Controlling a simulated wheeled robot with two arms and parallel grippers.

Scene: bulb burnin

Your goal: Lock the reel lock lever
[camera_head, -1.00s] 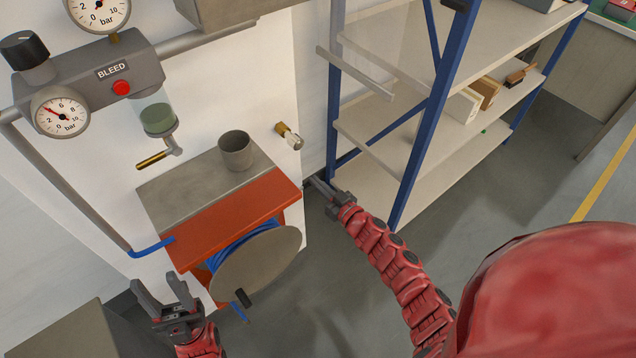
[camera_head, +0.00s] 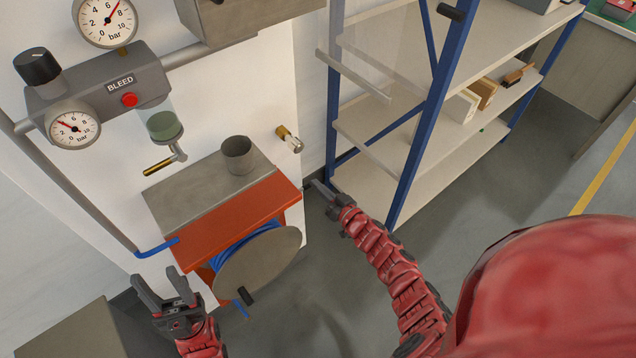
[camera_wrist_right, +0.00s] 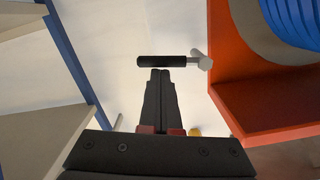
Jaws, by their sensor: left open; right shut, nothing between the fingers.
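The reel lock lever (camera_wrist_right: 165,61) shows in the right wrist view as a black grip on a pale metal pivot, lying roughly crosswise beside the orange reel housing (camera_wrist_right: 262,99). I cannot make it out in the head view. My right gripper (camera_wrist_right: 160,74) is shut and empty, its fingertips just below the black grip in the picture; whether they touch it I cannot tell. In the head view the right gripper (camera_head: 322,189) is right of the orange housing (camera_head: 240,212) and hose reel (camera_head: 257,265). My left gripper (camera_head: 164,287) is open and empty, left of the reel.
A grey cup (camera_head: 238,156) stands on the housing's top. A brass fitting (camera_head: 289,139) sticks out of the wall above. Blue-framed shelving (camera_head: 408,160) stands close to the right arm. Gauges and a bleed unit (camera_head: 95,85) are at upper left. A grey box (camera_head: 72,332) is at lower left.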

